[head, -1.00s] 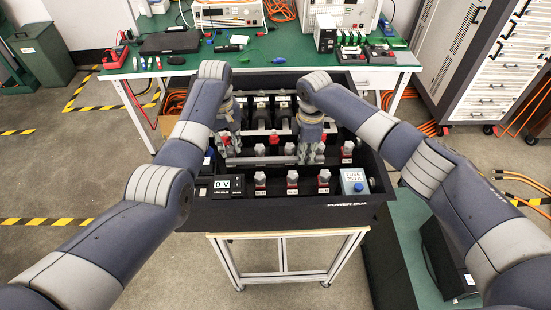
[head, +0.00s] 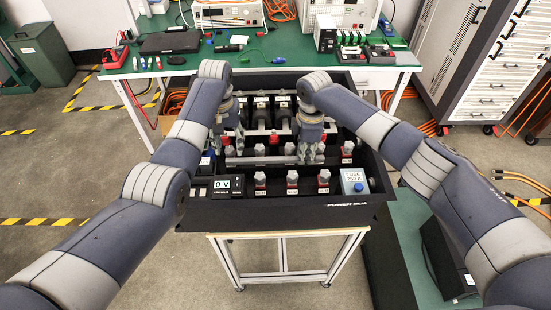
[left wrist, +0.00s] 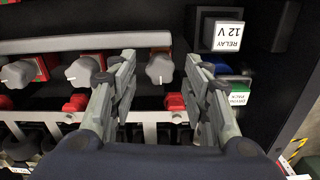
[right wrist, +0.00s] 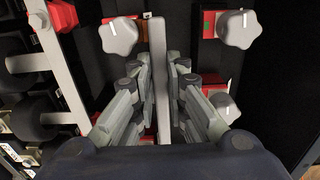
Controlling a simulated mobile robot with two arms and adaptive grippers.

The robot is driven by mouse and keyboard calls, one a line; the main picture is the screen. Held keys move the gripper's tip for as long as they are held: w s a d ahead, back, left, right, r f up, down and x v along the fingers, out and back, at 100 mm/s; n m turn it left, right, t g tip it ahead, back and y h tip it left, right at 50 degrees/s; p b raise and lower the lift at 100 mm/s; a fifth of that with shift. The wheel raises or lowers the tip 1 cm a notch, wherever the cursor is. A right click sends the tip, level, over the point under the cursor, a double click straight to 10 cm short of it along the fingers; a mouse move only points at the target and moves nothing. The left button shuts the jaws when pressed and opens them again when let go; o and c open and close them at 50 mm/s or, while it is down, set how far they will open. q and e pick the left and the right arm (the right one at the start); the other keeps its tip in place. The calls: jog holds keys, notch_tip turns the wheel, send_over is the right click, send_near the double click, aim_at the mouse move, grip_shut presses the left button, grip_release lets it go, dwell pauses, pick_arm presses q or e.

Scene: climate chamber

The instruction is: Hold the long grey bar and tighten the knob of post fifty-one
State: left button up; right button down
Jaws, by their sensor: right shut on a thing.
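The long grey bar (head: 262,160) lies across the black box in the head view. It also shows along the top of the left wrist view (left wrist: 95,43). My right gripper (head: 310,154) is shut on the bar near its right end; in the right wrist view the bar (right wrist: 158,70) runs between the fingers. My left gripper (head: 228,142) is open at the bar's left end. In the left wrist view its fingers stand apart on either side of a grey lobed knob (left wrist: 160,68), with gaps at both sides. I cannot read post numbers, so I cannot tell which is fifty-one.
More grey knobs (left wrist: 78,70) on red bases stand in the row. A relay block (left wrist: 221,34) is close to the left gripper. The box (head: 285,218) has a 0 V display (head: 222,185) and a blue-and-white fuse (head: 353,182) at its front. A green bench (head: 290,62) stands behind.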

pick_arm(q)
jog(key=shift+r, duration=0.1)
pick_arm(e)
jog(key=shift+w+r, duration=0.25)
jog(key=shift+w, duration=0.05)
pick_arm(q)
notch_tip(320, 180, up, 12)
dwell(0.3)
jog(key=shift+s, duration=0.1)
pick_arm(e)
jog(key=c, duration=1.5)
grip_release()
jog(key=shift+f, duration=0.2)
jog(key=shift+s, duration=0.1)
notch_tip(320, 180, up, 12)
